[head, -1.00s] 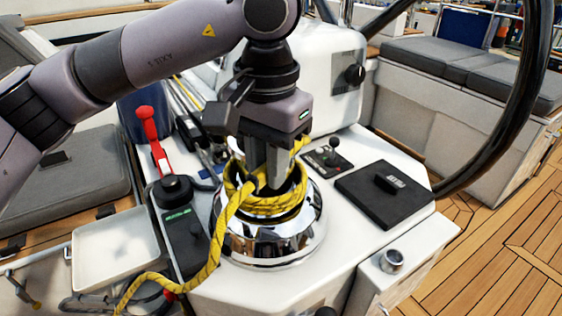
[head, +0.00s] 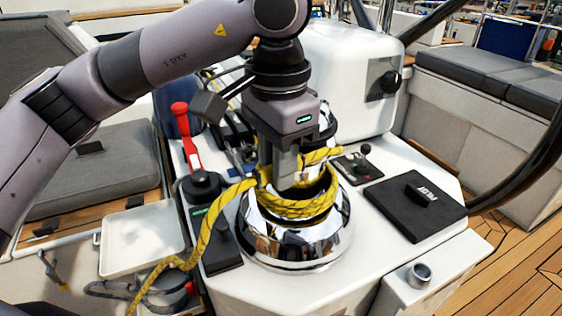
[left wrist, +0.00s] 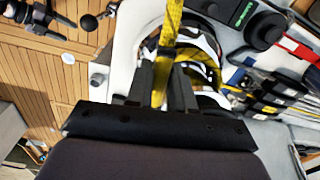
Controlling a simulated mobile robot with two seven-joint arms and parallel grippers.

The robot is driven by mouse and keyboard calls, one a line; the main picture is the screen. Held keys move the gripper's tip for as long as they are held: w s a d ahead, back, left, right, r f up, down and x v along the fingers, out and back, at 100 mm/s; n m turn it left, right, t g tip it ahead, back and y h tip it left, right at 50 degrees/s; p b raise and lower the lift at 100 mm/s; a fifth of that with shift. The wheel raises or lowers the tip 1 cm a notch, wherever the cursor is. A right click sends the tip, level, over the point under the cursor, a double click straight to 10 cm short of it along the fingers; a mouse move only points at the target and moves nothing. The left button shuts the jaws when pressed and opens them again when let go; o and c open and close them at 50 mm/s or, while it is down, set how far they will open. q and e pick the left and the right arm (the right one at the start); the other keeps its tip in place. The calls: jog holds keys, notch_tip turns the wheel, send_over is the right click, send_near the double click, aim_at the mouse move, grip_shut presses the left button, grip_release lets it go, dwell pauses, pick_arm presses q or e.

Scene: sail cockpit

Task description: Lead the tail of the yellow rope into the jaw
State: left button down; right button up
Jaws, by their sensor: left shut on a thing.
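The yellow rope (head: 290,208) is wound in several turns around the chrome winch (head: 292,247). My left gripper (head: 284,182) points down over the winch top and is shut on the yellow rope. In the left wrist view the rope (left wrist: 172,25) runs between the two fingers (left wrist: 164,88). From the gripper the rope goes left, then hangs down past the console's left side to the lower edge. The jaw at the winch top is hidden by the gripper and rope. My right gripper is not in view.
A red-handled lever (head: 188,135) stands left of the winch, with a black control panel (head: 220,245) at its foot. A black pilot box (head: 415,205) and a small lever (head: 364,158) are on the right. A white tray (head: 142,240) lies at lower left. A white housing (head: 352,80) rises behind.

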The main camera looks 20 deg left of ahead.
pick_arm(q)
jog(key=shift+w+a+m, duration=0.1)
jog(key=shift+a+m, duration=1.2)
jog(key=shift+m, duration=0.1)
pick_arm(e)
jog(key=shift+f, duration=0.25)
pick_arm(q)
jog(key=shift+c, duration=2.1)
grip_release()
notch_tip(320, 180, up, 9)
jog(key=p, duration=0.7)
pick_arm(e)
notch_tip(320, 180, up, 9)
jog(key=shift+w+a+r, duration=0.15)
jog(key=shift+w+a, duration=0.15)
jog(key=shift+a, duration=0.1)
